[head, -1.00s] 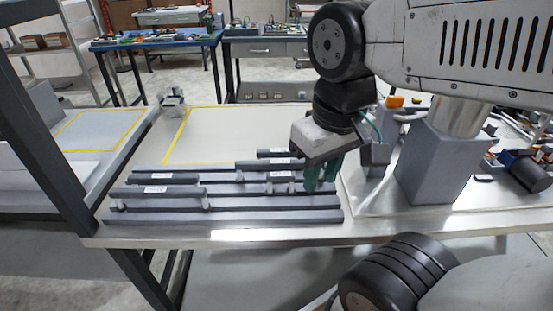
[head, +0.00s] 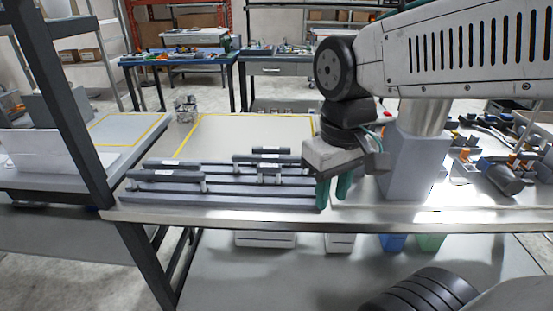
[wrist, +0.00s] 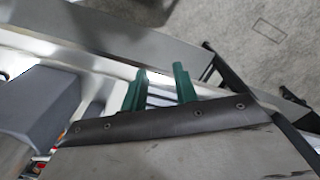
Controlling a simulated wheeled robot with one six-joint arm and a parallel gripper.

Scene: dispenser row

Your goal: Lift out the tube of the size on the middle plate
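The dispenser row is a set of long dark grey rails (head: 235,202) on the workbench, left of my gripper in the head view. The label print is too small to read, so I cannot tell which is the middle plate. Short pale upright pieces stand under the bar ends, one near the middle (head: 204,186); I cannot tell whether they are tubes. My gripper (head: 333,191) has green fingers, apart and empty, by the rails' right end. The wrist view shows them (wrist: 160,88) apart too.
A grey block (head: 408,165) stands right of my gripper, with loose tools and parts (head: 500,165) beyond it. White, blue and green bins (head: 430,241) sit below the bench.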

